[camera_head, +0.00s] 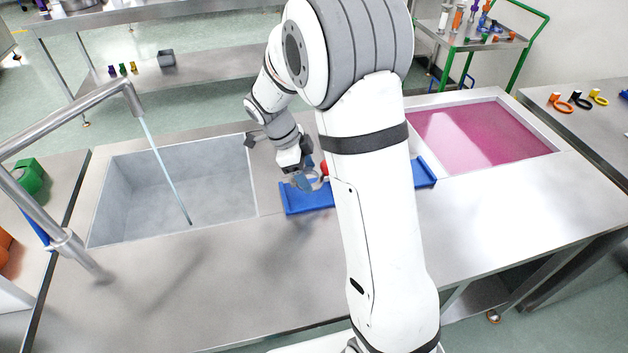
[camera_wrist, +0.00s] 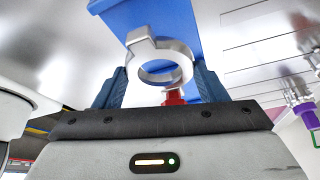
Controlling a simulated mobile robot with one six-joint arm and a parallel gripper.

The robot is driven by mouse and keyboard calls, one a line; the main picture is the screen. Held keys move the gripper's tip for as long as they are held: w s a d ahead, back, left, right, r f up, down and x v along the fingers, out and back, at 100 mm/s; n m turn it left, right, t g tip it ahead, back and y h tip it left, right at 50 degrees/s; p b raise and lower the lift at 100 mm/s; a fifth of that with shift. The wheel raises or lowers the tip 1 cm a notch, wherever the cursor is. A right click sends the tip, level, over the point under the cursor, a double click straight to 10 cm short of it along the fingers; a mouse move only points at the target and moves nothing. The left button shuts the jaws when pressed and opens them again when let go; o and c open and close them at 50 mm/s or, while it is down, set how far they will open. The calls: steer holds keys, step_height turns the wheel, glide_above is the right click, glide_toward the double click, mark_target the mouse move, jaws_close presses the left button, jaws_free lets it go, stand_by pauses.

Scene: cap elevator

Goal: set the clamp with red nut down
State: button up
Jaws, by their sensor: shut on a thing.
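The clamp with red nut is a silver ring clamp (camera_wrist: 160,62) with a square lug, and its red nut (camera_wrist: 174,97) shows in the wrist view. My gripper (camera_wrist: 160,85) is shut on it, with one blue finger on each side of the ring. In the head view my gripper (camera_head: 305,176) is just above the left part of a blue tray (camera_head: 305,203), and the red nut (camera_head: 324,168) shows beside it. The tray (camera_wrist: 150,16) also shows beyond the clamp in the wrist view. I cannot tell whether the clamp touches the tray. My arm hides the tray's middle.
A grey sink basin (camera_head: 180,190) with a tap (camera_head: 135,100) and a stream lies left of the tray. A basin of pink liquid (camera_head: 480,138) lies to the right. The steel counter (camera_head: 490,220) in front is clear. Coloured rings (camera_head: 580,101) lie on the right table.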

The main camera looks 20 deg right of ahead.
steer(key=shift+f, duration=2.1)
steer(key=o, duration=1.1)
steer(key=shift+r, duration=0.1)
steer(key=v, duration=1.1)
steer(key=s+d+r+n+t+y, duration=0.1)
steer(key=s+d+r+n, duration=0.1)
steer(key=s+n, duration=0.5)
steer(key=s+d+r+n+t+y, duration=0.1)
steer(key=s+r+n+t+y, duration=0.1)
steer(key=s+n, duration=0.5)
steer(key=s+d+r+n+t+y, duration=0.1)
steer(key=s+d+n, duration=0.1)
steer(key=s+n, duration=0.5)
steer(key=shift+s+d+r+n+b, duration=0.15)
steer(key=shift+s+r+b, duration=0.05)
steer(key=shift+s, duration=0.3)
steer(key=shift+s+d+r+n+b, duration=0.15)
steer(key=shift+s+r+b, duration=0.05)
steer(key=shift+s, duration=0.3)
